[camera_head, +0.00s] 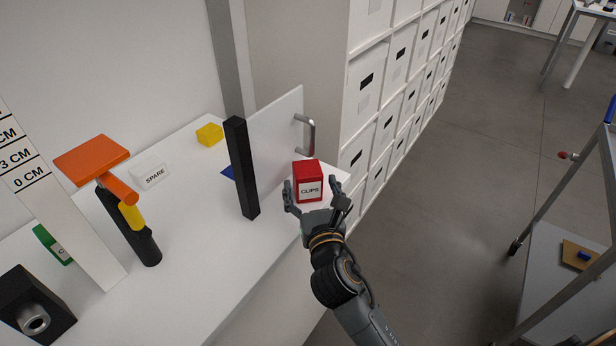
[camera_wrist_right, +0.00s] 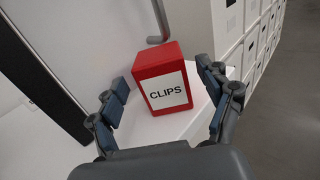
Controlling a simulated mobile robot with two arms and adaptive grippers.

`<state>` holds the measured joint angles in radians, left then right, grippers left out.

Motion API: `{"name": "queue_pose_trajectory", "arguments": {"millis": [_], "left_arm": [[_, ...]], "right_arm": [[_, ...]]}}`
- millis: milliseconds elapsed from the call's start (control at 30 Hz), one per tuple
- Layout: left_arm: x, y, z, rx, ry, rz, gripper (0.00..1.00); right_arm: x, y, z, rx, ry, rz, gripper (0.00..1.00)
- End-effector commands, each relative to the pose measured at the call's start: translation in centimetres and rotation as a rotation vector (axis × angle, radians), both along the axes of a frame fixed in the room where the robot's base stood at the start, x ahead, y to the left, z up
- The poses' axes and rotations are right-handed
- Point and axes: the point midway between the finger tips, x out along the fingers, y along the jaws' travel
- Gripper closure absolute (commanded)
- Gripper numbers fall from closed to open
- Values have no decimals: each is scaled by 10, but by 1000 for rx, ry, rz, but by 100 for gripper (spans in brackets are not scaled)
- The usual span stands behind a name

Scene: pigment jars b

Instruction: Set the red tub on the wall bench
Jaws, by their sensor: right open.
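The red tub (camera_head: 308,172), labelled CLIPS, stands upright at the right end of the white wall bench (camera_head: 205,240), close to its edge. It also shows in the right wrist view (camera_wrist_right: 160,68). My right gripper (camera_head: 315,192) is open, with one finger on either side of the tub's near part. In the right wrist view the fingers (camera_wrist_right: 165,100) stand apart from the tub, with gaps on both sides. The tub's underside and far side are hidden. My left gripper is in neither view.
A white panel with a metal handle (camera_head: 311,133) stands behind the tub. A black post (camera_head: 242,168) rises left of it. A yellow block (camera_head: 209,134), a SPARE label block (camera_head: 151,176) and an orange-topped item (camera_head: 92,158) are further left. White drawers (camera_head: 368,115) stand behind, right.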

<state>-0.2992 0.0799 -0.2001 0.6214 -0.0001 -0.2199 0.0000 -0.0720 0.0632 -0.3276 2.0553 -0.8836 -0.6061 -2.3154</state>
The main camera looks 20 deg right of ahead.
Motion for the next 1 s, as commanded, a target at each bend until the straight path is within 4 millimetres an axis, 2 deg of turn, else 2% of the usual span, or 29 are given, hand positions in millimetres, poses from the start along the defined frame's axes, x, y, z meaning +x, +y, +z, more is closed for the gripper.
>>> {"name": "queue_pose_trajectory", "arguments": {"millis": [33,200,400,567,1000], "left_arm": [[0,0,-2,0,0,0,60],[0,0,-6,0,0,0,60],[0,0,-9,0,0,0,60],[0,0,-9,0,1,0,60],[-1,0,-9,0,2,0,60]], "right_arm": [[-13,2,-3,0,3,3,21],[-48,6,-2,2,3,2,21],[-74,10,-1,0,1,1,21],[-81,10,0,0,0,0,21],[-81,10,0,1,0,0,21]]}}
